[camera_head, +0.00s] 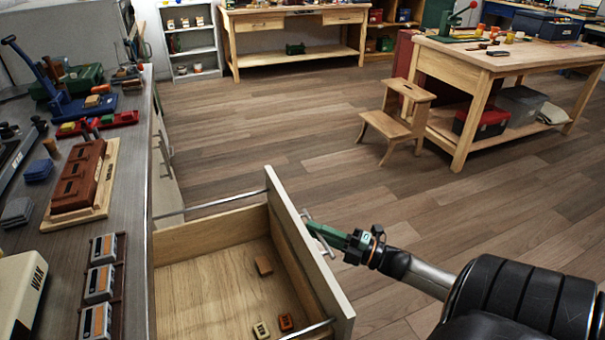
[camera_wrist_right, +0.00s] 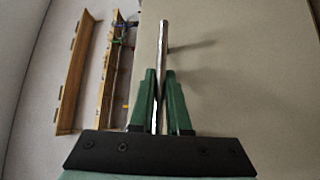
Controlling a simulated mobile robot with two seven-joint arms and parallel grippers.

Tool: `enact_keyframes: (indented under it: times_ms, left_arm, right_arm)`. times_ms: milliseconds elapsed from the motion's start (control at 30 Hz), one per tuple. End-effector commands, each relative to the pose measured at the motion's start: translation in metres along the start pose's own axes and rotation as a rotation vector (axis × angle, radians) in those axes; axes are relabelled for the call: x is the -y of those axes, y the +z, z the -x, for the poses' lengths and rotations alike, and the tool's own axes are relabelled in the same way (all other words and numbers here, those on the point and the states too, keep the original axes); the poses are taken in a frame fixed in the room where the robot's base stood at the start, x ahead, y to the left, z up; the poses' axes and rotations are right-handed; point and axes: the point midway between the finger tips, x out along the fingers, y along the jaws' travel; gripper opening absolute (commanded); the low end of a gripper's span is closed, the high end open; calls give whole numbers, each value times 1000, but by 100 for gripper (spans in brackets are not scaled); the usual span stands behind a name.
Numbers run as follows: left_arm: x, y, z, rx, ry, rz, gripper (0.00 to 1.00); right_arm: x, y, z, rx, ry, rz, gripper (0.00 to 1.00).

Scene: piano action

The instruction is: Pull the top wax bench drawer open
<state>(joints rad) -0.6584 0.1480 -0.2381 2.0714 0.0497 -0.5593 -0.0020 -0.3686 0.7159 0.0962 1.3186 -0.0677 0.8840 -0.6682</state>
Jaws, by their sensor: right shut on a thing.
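The top wax bench drawer (camera_head: 312,250) is pulled well out from the bench, and its wooden inside shows in the head view. Its front panel is pale, with a metal bar handle (camera_head: 319,233) on the outer face. My right gripper (camera_head: 312,228) is at that handle, with green fingers. In the right wrist view the gripper (camera_wrist_right: 161,105) is shut on the handle (camera_wrist_right: 164,50), one finger on each side of the bar. My left gripper is not in view.
The bench top (camera_head: 140,200) holds a wax box (camera_head: 22,295) and several tools. A step stool (camera_head: 398,120) stands by a wooden table (camera_head: 480,60). The floor between is clear.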

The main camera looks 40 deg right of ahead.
Motion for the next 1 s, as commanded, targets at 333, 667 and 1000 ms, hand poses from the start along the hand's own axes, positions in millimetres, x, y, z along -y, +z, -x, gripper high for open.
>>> enact_keyframes:
  times_ms: [333, 667, 1000]
  left_arm:
    - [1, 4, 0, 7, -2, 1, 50]
    - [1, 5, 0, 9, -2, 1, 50]
    - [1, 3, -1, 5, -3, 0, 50]
  right_arm:
    - [-1, 4, 4, 0, -1, 0, 0]
    - [-1, 4, 4, 1, -1, 0, 35]
    - [-1, 4, 5, 1, -1, 0, 45]
